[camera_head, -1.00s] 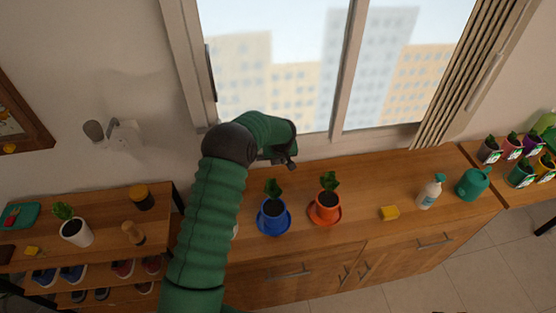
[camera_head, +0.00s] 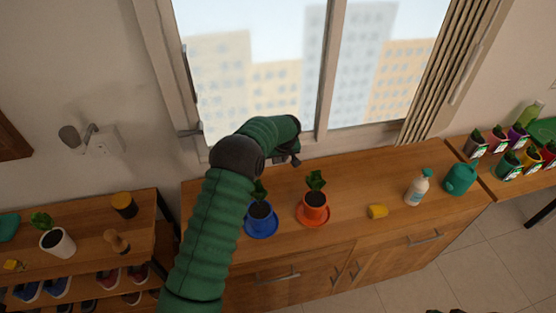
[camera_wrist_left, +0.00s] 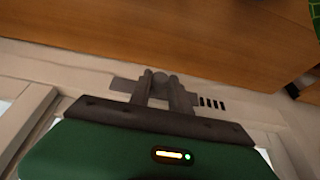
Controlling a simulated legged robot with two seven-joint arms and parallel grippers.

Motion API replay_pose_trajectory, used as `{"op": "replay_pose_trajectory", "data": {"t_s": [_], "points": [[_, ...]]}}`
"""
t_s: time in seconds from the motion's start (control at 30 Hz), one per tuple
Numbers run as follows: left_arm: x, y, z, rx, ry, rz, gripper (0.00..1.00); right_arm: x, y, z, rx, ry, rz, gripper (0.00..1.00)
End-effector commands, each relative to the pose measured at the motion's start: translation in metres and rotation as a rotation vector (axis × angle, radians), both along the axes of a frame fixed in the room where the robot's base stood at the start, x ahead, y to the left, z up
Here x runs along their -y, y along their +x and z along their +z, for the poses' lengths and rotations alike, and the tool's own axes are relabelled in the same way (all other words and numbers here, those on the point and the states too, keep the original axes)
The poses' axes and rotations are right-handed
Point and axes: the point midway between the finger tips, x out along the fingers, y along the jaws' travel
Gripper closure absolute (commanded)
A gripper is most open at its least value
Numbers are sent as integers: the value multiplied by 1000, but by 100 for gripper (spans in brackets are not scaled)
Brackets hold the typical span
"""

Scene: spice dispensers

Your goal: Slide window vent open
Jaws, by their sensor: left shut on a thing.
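My left gripper (camera_head: 290,158) is at the bottom rail of the window frame (camera_head: 322,60), behind the pots. In the left wrist view its two fingers (camera_wrist_left: 160,90) are shut on the small round grey knob (camera_wrist_left: 160,77) of the window vent. A grey slider plate (camera_wrist_left: 123,85) shows to the left of the fingers. Several dark vent slots (camera_wrist_left: 212,102) are uncovered to the right of the fingers. In the head view the hand and arm hide the vent.
A blue pot (camera_head: 260,212) and an orange pot (camera_head: 314,207) with plants stand on the wooden cabinet (camera_head: 350,190) near my left arm.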

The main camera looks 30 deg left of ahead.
Motion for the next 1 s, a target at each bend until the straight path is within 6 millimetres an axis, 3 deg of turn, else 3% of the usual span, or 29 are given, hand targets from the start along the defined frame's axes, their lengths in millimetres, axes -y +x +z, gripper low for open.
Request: {"op": "replay_pose_trajectory", "data": {"t_s": [0.03, 0.07, 0.2, 0.83, 1.0], "points": [[9, 6, 3, 17, -10, -11, 100, 0, 0, 0, 0, 0, 1, 59], [9, 6, 3, 17, -10, -11, 74, 0, 0, 0, 0, 0, 1, 59], [8, 6, 3, 14, -8, -10, 56, 0, 0, 0, 0, 0, 1, 59], [5, 3, 3, 8, -5, -6, 56, 0, 0, 0, 0, 0, 1, 59], [12, -2, 23, 13, -5, -6, 56, 0, 0, -4, 0, 0, 1, 59]]}}
